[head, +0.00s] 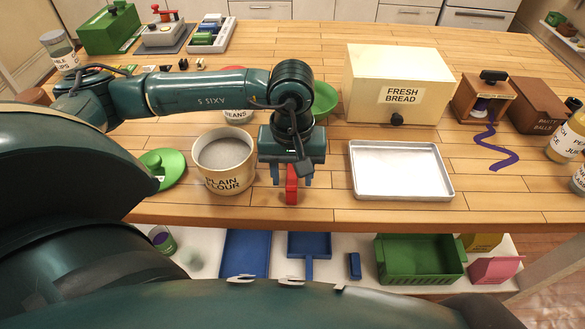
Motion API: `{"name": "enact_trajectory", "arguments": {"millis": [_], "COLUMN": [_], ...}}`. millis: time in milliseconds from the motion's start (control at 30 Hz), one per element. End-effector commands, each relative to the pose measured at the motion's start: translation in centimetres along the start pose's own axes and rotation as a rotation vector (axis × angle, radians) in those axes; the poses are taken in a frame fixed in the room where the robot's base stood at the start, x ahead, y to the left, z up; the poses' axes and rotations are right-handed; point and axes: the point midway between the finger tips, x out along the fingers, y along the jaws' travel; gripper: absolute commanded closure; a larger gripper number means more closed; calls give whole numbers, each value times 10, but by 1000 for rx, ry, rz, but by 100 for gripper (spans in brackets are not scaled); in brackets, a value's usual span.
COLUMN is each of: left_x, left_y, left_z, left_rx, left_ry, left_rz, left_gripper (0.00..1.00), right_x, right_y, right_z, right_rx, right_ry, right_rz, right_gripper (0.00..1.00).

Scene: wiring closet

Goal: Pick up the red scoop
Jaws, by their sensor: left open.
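The red scoop (291,190) is on the wooden counter (400,213) near its front edge, to the right of the plain flour tub. Only a narrow upright red part of it shows, below my left gripper. My left gripper (291,179) points down over it. Its blue fingers are apart, one on each side of the red part in this view. I cannot tell whether either finger touches it. The palm hides the scoop's upper part. My right gripper is not in view.
The flour tub (225,161) stands close on the left, with a green lid (162,169) beside it. A metal tray (401,170) lies to the right. A cream bread box (398,84) and a green bowl (325,98) stand behind. A lower shelf holds blue and green containers.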

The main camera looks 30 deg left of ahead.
Motion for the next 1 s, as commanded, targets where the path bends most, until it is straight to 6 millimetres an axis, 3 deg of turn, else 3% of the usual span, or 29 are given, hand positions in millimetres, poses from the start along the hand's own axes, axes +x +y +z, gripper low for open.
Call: {"name": "enact_trajectory", "arguments": {"millis": [67, 600, 867, 1000], "left_x": [0, -1, -2, -14], "left_y": [0, 0, 0, 1], "left_z": [0, 0, 0, -1], "left_rx": [0, 0, 0, -1], "left_ry": [0, 0, 0, 2], "left_rz": [0, 0, 0, 3], "left_gripper": [55, 100, 100, 100], "right_x": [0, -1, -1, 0], "right_y": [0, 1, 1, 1], "right_z": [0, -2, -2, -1], "right_rx": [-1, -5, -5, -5], "right_ry": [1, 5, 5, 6], "right_rz": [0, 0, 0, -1], "right_gripper": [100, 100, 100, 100]}}
